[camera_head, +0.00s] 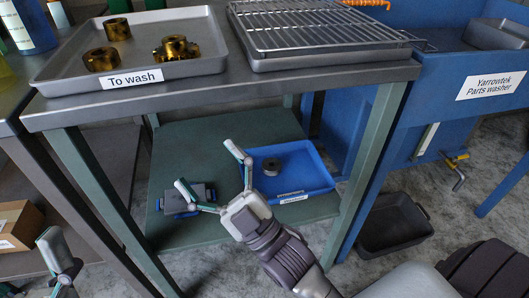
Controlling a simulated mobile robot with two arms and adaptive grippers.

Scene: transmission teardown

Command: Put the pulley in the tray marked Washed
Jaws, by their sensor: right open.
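The small label (291,197) on this tray's front is too small to read. My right gripper (206,165) is open with its fingers spread, left of the blue tray and over the lower shelf. It appears empty, and one finger overlaps the tray's left edge in the picture. My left gripper (62,264) is partly in view at the bottom left, away from the tray. Its jaw opening is unclear.
A metal tray marked To wash (214,66) holds several oily brass-coloured parts on the bench top. A wire rack (310,28) sits beside it. A dark grey block on a blue base (178,199) lies on the shelf (215,234). A grey bin (394,225) stands on the floor.

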